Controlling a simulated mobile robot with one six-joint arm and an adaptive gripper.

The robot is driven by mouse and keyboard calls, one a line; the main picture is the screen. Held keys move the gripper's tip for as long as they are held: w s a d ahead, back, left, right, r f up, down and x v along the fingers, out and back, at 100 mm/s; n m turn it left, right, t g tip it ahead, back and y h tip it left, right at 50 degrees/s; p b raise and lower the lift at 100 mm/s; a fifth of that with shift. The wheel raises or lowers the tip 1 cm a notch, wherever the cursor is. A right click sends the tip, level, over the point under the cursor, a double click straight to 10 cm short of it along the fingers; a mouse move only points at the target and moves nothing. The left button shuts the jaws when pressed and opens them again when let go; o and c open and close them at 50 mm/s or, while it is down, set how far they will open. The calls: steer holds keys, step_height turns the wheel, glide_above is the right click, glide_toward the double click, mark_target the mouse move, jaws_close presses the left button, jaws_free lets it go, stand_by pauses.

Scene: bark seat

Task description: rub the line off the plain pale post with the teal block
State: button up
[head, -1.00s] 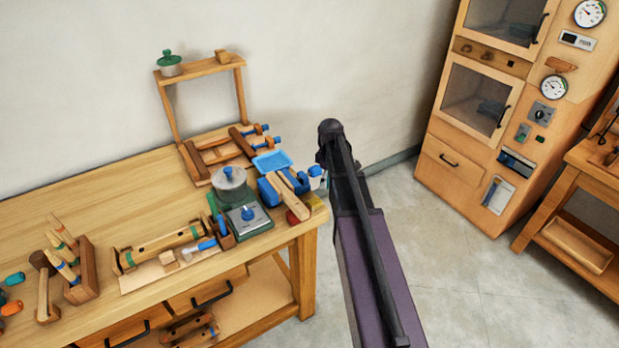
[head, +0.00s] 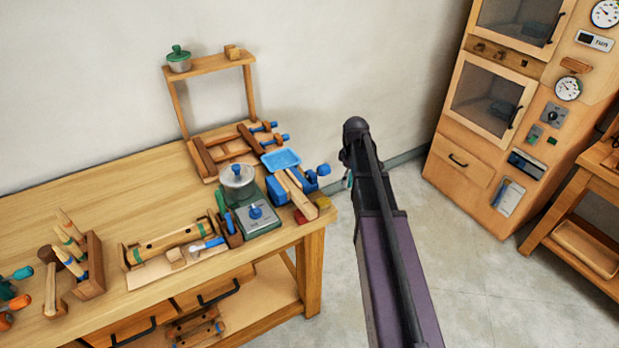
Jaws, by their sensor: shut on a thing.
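My gripper (head: 347,177) is mostly hidden behind my own dark arm, just off the right end of the workbench. A small teal patch shows at its edge, which looks like the teal block (head: 350,181) held in it. Several thin pale sticks with coloured bands (head: 70,232) stand tilted in a brown wooden holder at the bench's left. A pale wooden bar (head: 294,195) lies at the blue vise near the right end. I cannot tell which piece is the plain pale post, and no line on it is clear.
The workbench (head: 120,205) carries a green-grey scale (head: 255,215), a blue tray (head: 281,160), a blue vise (head: 283,188) and a wooden frame (head: 212,66). A wooden cabinet (head: 465,175) stands at the right. The floor between is clear.

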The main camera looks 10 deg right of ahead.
mark_target(302, 204)
steer(key=a+r+m+p, duration=0.1)
steer(key=a, duration=0.3)
steer(key=s+a+r+m+p, duration=0.1)
steer(key=a+r+m+p, duration=0.1)
steer(key=a, duration=0.3)
steer(key=s+a+r+m+p, duration=0.1)
steer(key=a+m, duration=0.1)
steer(key=a, duration=0.3)
steer(key=shift+s+a+r+g, duration=0.15)
steer(key=shift+a+r+g, duration=0.1)
steer(key=shift+r+g, duration=0.15)
steer(key=shift+f, duration=0.3)
steer(key=shift+s+d+f+b, duration=0.1)
steer(key=shift+f+b, duration=1.25)
steer(key=shift+b, duration=0.05)
steer(key=shift+s+f+b, duration=0.1)
steer(key=shift+f+b, duration=1.25)
steer(key=shift+f+b, duration=0.6)
steer(key=shift+s+a, duration=0.1)
steer(key=shift+a, duration=0.1)
steer(key=shift+s+a+r, duration=0.1)
steer(key=shift+s+a, duration=0.1)
steer(key=shift+a, duration=0.45)
steer(key=shift+s+a+r, duration=0.1)
steer(key=shift+s+a, duration=0.05)
steer(key=shift+a, duration=0.45)
steer(key=shift+d, duration=0.15)
